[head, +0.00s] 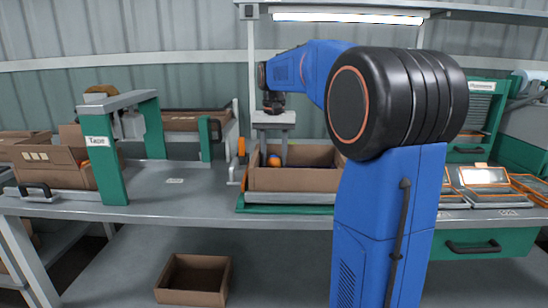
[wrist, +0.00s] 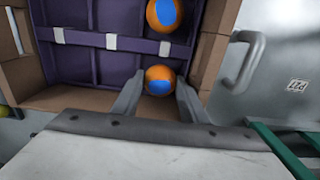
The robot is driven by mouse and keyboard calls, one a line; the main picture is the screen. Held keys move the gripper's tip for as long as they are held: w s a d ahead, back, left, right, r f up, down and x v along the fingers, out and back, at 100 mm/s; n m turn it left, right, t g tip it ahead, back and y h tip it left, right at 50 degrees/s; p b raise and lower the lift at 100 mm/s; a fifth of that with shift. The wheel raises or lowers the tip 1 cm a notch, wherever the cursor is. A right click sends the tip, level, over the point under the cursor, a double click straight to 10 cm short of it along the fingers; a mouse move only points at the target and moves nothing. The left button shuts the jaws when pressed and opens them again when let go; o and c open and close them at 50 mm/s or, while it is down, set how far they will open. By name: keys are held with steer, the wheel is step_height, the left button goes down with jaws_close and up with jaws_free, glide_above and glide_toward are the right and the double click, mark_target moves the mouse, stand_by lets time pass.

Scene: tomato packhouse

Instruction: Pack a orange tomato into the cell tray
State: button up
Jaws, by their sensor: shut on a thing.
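An orange tomato (wrist: 160,80) with a blue patch sits between the two fingers of my gripper (wrist: 160,92) in the wrist view, and the fingers are shut on it. The purple cell tray (wrist: 108,68) lies inside the box in the wrist view. A second orange tomato with a blue patch (wrist: 164,15) lies in a cell further in. Whether the held tomato touches the tray floor is hidden.
The cardboard box (head: 295,180) stands on the grey bench (head: 180,190) at a green edge. A green tape stand (head: 107,165) is to its left, with an open carton (head: 70,168) beyond. Orange-framed trays (head: 490,190) lie at right. A metal handle (wrist: 243,62) is near my gripper.

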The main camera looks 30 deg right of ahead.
steer(key=o, duration=0.8)
steer(key=shift+c, duration=1.3)
steer(key=shift+r, duration=2.95)
